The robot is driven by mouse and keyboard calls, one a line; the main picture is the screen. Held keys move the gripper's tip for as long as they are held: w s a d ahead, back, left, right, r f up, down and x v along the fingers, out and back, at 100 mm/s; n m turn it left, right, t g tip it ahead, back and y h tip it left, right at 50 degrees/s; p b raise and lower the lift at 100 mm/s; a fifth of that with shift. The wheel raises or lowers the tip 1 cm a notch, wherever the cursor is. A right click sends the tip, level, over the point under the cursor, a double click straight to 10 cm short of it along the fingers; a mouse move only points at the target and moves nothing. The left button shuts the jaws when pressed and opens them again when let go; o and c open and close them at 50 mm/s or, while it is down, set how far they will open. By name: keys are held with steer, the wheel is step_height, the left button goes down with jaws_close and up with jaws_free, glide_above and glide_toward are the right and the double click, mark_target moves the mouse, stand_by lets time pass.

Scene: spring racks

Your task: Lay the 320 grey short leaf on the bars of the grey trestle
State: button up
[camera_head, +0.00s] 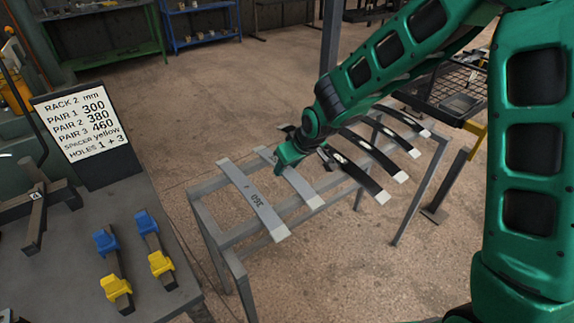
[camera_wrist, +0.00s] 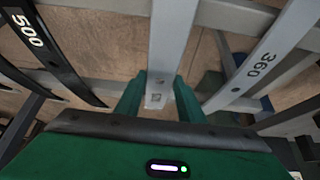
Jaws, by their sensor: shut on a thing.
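My gripper (camera_head: 290,160) is shut on a short grey leaf (camera_head: 299,187) near its far end.
Several black leaves (camera_head: 364,176) with pale ends lie across the trestle to the right; one reads 500 in the wrist view (camera_wrist: 45,50). A bench at the left holds a sign board (camera_head: 85,130) and blue-and-yellow clamp-like pieces (camera_head: 110,262).

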steer(key=shift+r, duration=0.1)
steer(key=o, duration=1.3)
steer(key=shift+o, duration=0.5)
steer(key=v, duration=1)
steer(key=shift+r, duration=0.3)
steer(key=shift+d, duration=0.1)
